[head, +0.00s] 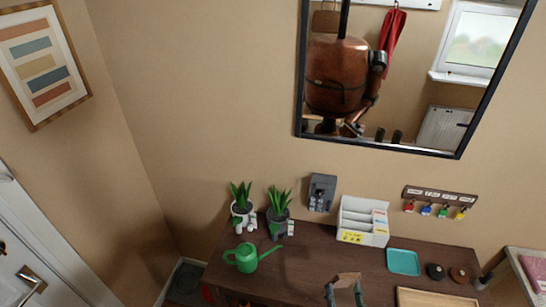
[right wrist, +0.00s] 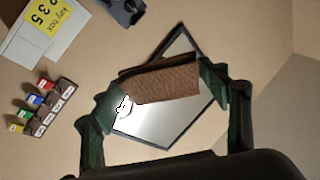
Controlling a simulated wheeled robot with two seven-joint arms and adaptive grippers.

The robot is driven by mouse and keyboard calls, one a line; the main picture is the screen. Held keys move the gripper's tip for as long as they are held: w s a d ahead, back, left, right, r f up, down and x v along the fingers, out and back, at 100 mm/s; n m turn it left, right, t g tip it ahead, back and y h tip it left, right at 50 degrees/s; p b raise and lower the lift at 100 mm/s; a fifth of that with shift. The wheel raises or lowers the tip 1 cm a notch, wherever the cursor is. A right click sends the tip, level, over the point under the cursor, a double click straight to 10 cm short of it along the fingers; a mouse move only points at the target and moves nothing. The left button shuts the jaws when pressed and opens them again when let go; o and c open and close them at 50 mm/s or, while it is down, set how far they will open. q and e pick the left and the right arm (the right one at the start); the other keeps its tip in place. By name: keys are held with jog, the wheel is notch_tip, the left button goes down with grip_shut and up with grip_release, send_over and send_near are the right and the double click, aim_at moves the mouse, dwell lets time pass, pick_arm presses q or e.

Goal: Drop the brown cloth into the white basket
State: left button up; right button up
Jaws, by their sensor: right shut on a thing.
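My right gripper (head: 344,287) shows at the bottom edge of the head view, in front of the dark wooden table. It is shut on a folded brown cloth (right wrist: 165,83), which spans between its two green-dark fingers in the right wrist view. In the head view the cloth (head: 347,278) is a small brown strip between the fingers, partly cut off by the frame. I cannot make out a white basket in either view. My left gripper is not in view.
The dark table (head: 325,260) holds potted plants, a green watering can (head: 246,258), a white letter holder (head: 363,221), a teal tray (head: 403,262) and a wooden tray (head: 435,299). A key rack (head: 440,197) and mirror (head: 400,75) hang on the wall. A pale shelf (head: 515,262) stands at the right.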

jog(key=shift+w+r+m+h, duration=0.55)
jog(key=shift+r+h, duration=0.2)
jog(key=shift+h, duration=0.25)
notch_tip(320, 180, down, 4)
jog(key=b, duration=0.3)
jog(key=shift+f+b, duration=0.1)
jog(key=shift+b, duration=0.3)
